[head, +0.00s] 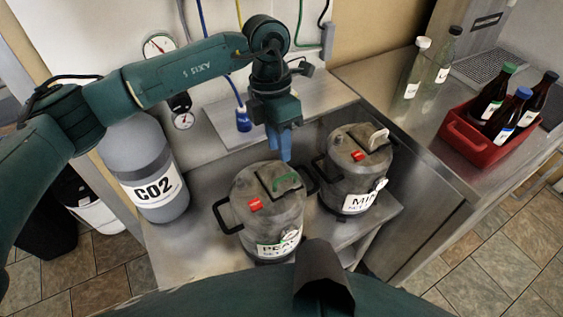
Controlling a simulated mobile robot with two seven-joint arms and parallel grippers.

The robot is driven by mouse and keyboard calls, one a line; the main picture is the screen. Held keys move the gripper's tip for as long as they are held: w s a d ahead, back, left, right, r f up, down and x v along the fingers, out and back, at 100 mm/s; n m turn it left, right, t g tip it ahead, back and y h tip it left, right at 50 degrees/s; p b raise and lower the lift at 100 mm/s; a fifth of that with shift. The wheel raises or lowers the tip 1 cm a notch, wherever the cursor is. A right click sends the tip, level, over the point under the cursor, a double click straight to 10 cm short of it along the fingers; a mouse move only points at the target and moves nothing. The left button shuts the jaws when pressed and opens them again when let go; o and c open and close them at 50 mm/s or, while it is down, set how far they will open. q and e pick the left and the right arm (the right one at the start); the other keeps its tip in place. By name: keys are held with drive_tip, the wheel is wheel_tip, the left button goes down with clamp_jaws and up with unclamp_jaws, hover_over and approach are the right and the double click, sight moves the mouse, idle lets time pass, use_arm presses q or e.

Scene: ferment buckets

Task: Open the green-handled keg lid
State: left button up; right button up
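The keg with the green lid handle (287,182) is the nearer grey metal keg (265,225), upright on the steel bench. Its lid appears closed, with a red tag on top and a label starting "PEA" on its front. My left gripper (282,152) points down above the far side of this lid, apart from the handle as far as I can tell. Its blue fingers overlap in this view, so their opening is unclear, and nothing shows between them. My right gripper is not in view.
A second keg (350,185) with a pale handle stands close on the right. A CO2 cylinder (150,175) stands left. A red crate (468,142) of bottles and two clear bottles (443,62) occupy the right counter.

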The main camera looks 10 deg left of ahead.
sight(282, 168)
use_arm(q)
drive_tip(key=f, duration=0.4)
drive_tip(key=s+f+p, duration=0.1)
drive_tip(key=f, duration=0.1)
drive_tip(key=shift+d+f, duration=0.2)
drive_tip(key=shift+d, duration=0.2)
clamp_jaws()
